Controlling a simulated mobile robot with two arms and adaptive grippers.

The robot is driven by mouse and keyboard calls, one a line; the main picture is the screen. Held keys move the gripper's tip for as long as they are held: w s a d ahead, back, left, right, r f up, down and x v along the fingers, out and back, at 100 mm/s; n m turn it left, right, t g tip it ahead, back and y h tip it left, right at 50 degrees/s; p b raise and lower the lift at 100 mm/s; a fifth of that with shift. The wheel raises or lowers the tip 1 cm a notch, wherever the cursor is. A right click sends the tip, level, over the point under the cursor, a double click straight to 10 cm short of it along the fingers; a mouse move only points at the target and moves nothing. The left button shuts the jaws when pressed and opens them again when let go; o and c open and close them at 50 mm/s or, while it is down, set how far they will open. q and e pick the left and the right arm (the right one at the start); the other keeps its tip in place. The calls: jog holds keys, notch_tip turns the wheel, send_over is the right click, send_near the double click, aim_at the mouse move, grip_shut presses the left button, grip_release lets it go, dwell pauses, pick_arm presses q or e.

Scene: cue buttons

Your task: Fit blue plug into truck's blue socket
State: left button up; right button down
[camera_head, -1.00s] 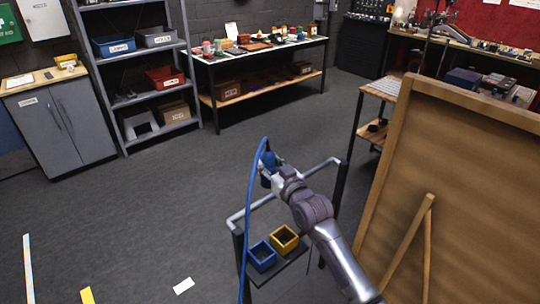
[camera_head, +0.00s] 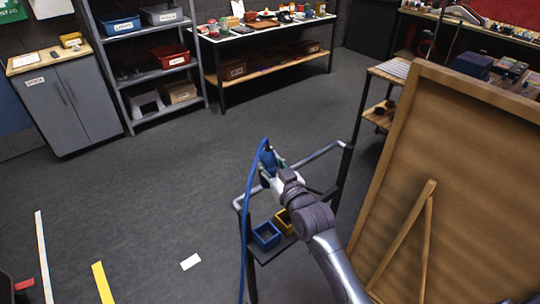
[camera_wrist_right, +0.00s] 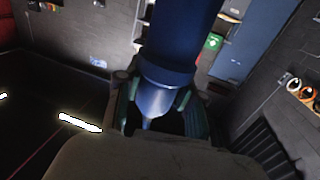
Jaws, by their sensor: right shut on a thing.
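The blue plug (camera_head: 268,162) is in my right gripper (camera_head: 274,172), with its blue cable (camera_head: 247,220) hanging down past the stand. In the right wrist view the thick blue plug body (camera_wrist_right: 180,45) sits between the fingers of the right gripper (camera_wrist_right: 160,112), which is shut on it. The plug is held above the stand. The truck and its blue socket cannot be clearly made out. A dark and red thing (camera_head: 14,288) is cut off at the lower left corner.
A rail-topped stand (camera_head: 322,152) with a blue box (camera_head: 266,236) and a yellow box (camera_head: 284,221) is below my right arm. A large brown board (camera_head: 440,150) stands close on the right. Open floor (camera_head: 150,190) with white and yellow markings lies to the left.

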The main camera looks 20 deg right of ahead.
jog(key=shift+s+a+f+b, duration=0.25)
jog(key=shift+s+f+b, duration=0.15)
jog(key=shift+f+b, duration=3.2)
jog(key=shift+s+a+f+b, duration=0.25)
jog(key=shift+s+f+b, duration=0.15)
jog(key=shift+f+b, duration=3.2)
jog(key=shift+s+a+f+b, duration=0.35)
jog(key=shift+f+b, duration=2.05)
jog(key=shift+f, duration=2.3)
jog(key=shift+s+f, duration=0.1)
jog(key=shift+f, duration=0.5)
jog(key=c, duration=0.6)
grip_release()
jog(key=shift+d, duration=0.1)
jog(key=shift+c, duration=0.2)
jog(key=shift+s, duration=0.1)
